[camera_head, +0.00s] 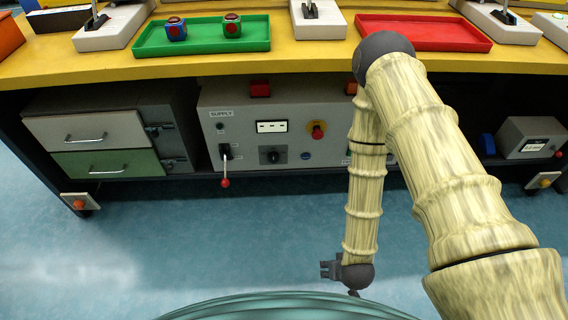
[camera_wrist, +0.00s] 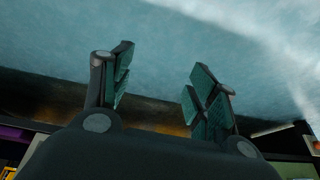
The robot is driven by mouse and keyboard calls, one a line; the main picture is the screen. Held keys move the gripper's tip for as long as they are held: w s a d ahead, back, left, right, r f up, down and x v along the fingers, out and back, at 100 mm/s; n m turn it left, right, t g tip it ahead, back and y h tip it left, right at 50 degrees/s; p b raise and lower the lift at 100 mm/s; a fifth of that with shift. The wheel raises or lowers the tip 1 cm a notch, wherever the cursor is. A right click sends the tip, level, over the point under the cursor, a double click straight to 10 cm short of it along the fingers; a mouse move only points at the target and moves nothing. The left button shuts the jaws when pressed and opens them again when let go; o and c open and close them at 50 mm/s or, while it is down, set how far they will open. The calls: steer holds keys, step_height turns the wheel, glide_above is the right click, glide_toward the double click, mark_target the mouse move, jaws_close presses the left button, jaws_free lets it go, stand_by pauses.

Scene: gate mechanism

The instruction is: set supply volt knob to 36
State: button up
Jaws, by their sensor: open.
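The supply panel (camera_head: 236,178) is a grey box under the yellow bench, with a "SUPPLY" label at its upper left. A black knob (camera_head: 273,156) sits on a dark square plate at its lower middle, below a white display (camera_head: 271,127). The numbers around the knob are too small to read. My gripper (camera_head: 327,269) hangs low over the blue floor, in front of and below the panel, apart from the knob. In the wrist view my gripper (camera_wrist: 158,88) has its two fingers spread wide with nothing between them. The knob does not show in the wrist view.
A lever with a red ball (camera_head: 225,183) juts from the panel left of the knob. A red button on yellow (camera_head: 317,130) is to the right. Drawers (camera_head: 85,140) stand at the left. My arm covers the panel's right part. The floor in front is clear.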

steer(key=w+a+r+t+y, duration=0.1)
steer(key=w+a+t, duration=0.3)
steer(key=w, duration=0.5)
steer(key=w+a+t, duration=0.3)
steer(key=w+a, duration=0.2)
steer(key=w, duration=0.3)
steer(key=m+t+b, duration=0.1)
steer(key=t+b, duration=0.1)
steer(key=t, duration=0.4)
glide_toward(274, 159)
steer(key=w, duration=0.2)
steer(key=w+b, duration=0.1)
steer(key=w, duration=0.2)
steer(key=w+b, duration=0.1)
steer(key=w, duration=0.2)
steer(key=shift+w+a+f, duration=0.25)
steer(key=shift+a+f, duration=0.05)
steer(key=shift+a, duration=0.1)
steer(key=shift+m, duration=0.3)
steer(key=c, duration=1)
